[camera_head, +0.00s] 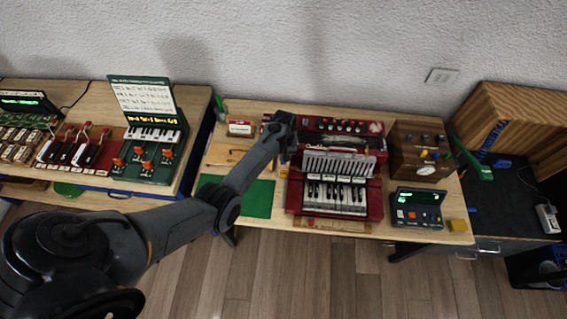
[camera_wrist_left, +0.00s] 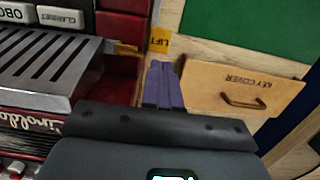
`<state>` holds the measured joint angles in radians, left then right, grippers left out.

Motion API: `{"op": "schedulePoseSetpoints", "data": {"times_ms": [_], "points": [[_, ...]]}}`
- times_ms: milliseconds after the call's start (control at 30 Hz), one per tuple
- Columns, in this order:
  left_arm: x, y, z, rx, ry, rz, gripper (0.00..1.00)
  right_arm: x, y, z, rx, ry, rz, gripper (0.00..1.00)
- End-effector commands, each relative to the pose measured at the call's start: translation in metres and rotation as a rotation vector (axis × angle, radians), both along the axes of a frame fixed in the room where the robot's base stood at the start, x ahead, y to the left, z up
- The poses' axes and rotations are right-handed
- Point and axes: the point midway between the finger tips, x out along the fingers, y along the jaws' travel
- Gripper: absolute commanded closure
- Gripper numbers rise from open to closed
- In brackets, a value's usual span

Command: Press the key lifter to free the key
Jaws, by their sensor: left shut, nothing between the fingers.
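The red accordion-like instrument (camera_head: 376,200) with black and white keys (camera_head: 335,197) sits in the middle of the table. In the left wrist view its red edge (camera_wrist_left: 118,88) and slatted grey cover (camera_wrist_left: 45,68) show at left. A yellow tag marked LIFT (camera_wrist_left: 160,41) lies beside that edge, with a small orange-yellow tab (camera_wrist_left: 126,48) on its left, perhaps the key lifter. My left gripper (camera_wrist_left: 163,68) is shut and empty, its fingertips just below the tag in the picture; contact cannot be told. In the head view it is at the instrument's upper left (camera_head: 285,155).
A wooden board marked KEY COVER (camera_wrist_left: 240,88) with a handle lies right of the fingers. A green mat (camera_head: 250,198) lies left of the instrument. A brown knobbed box (camera_head: 405,155) and a dark display unit (camera_head: 417,210) stand on its right.

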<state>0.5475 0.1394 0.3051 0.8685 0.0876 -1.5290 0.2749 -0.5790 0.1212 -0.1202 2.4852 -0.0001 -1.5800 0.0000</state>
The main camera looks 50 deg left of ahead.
Motion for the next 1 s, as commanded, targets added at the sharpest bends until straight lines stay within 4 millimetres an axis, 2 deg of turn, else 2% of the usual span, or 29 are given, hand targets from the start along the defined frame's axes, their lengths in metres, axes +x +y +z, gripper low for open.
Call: {"op": "schedulePoseSetpoints", "data": {"times_ms": [100, 200, 400, 600, 1000], "points": [[0.003, 0.002, 0.025, 0.001, -0.001, -0.001, 1.0, 0.0, 0.0, 0.002, -0.001, 0.004, 0.0, 1.0], [0.005, 0.004, 0.042, 0.001, -0.002, -0.001, 1.0, -0.001, 0.0, 0.002, -0.001, 0.006, 0.0, 1.0], [0.008, 0.006, 0.065, 0.0, 0.0, 0.0, 1.0, -0.001, 0.0, 0.002, -0.001, 0.006, 0.0, 1.0], [0.008, 0.007, 0.073, 0.0, 0.001, 0.0, 1.0, -0.001, 0.0, 0.003, -0.001, 0.006, 0.0, 1.0], [0.009, 0.007, 0.074, -0.001, 0.001, 0.0, 1.0, -0.001, 0.0, 0.002, 0.001, 0.006, -0.002, 1.0]]}}
